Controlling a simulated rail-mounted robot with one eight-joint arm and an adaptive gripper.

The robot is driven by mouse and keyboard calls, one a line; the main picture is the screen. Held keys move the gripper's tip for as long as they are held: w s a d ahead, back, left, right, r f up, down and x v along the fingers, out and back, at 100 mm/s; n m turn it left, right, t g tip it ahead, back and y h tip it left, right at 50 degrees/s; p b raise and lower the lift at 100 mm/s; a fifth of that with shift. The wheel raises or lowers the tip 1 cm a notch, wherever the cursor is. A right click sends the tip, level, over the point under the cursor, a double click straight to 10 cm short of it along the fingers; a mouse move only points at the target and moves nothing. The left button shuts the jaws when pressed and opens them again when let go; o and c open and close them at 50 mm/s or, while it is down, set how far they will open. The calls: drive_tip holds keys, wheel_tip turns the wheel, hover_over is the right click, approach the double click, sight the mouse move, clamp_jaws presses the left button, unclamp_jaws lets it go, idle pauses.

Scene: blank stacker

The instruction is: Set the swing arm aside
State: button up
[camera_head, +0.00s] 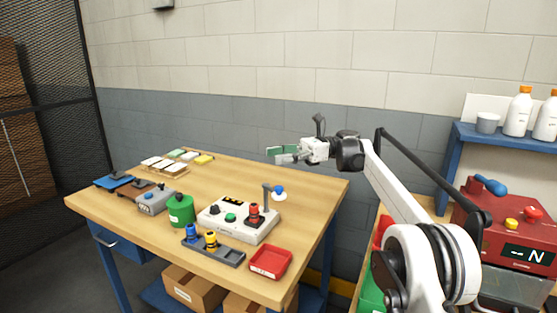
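A white device (222,223) with a dark display and a green button stands on the wooden table. A grey post with a short arm ending in a blue knob (279,190) rises at its back right corner; this looks like the swing arm. A red and black part (255,216) sits on the device's right side, in front of the post. My gripper (284,158) is in the air above the table's back right part, apart from the knob. A green flat piece (276,150) shows at its fingers. I cannot tell whether it is gripped.
A red tray (270,262), a dark holder (213,252) with blue and yellow-topped pieces, and a green canister (181,209) stand around the device. The table's back right is clear. A red machine (507,235) stands at right.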

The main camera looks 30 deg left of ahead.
sight(274, 196)
drive_tip(key=shift+c, duration=0.5)
drive_tip(key=shift+s+a, duration=0.15)
drive_tip(key=shift+c, duration=1.2)
drive_tip(key=s+a+f+t+h+p, duration=0.1)
drive_tip(key=s+a, duration=0.1)
drive_tip(key=s+a+f+t+h+p, duration=0.1)
drive_tip(key=s+a, duration=0.1)
drive_tip(key=s+a+f+t+h+p, duration=0.1)
drive_tip(key=s+a+p, duration=0.1)
drive_tip(key=shift+f+m+t, duration=0.15)
drive_tip(key=shift+m+t, duration=0.25)
clamp_jaws()
drive_tip(key=s+a+f+t+h+p, duration=0.1)
drive_tip(key=s+f+t+h+p, duration=0.2)
drive_tip(key=s+t+h, duration=0.1)
drive_tip(key=d+r+n+t+h+p, duration=0.45)
drive_tip(key=r+t+p, duration=0.25)
drive_tip(key=t, duration=0.4)
drive_tip(key=shift+h, duration=0.35)
drive_tip(key=shift+w+d+f+p, duration=0.3)
drive_tip(key=shift+w+f, duration=0.9)
drive_tip(key=shift+f, duration=0.4)
drive_tip(key=shift+w+d+f+p, duration=0.25)
drive_tip(key=shift+w+f+p, duration=0.1)
drive_tip(key=shift+w+f, duration=1.05)
drive_tip(key=shift+w+d+f+p, duration=0.3)
drive_tip(key=shift+w+f, duration=0.65)
drive_tip(key=shift+f, duration=0.85)
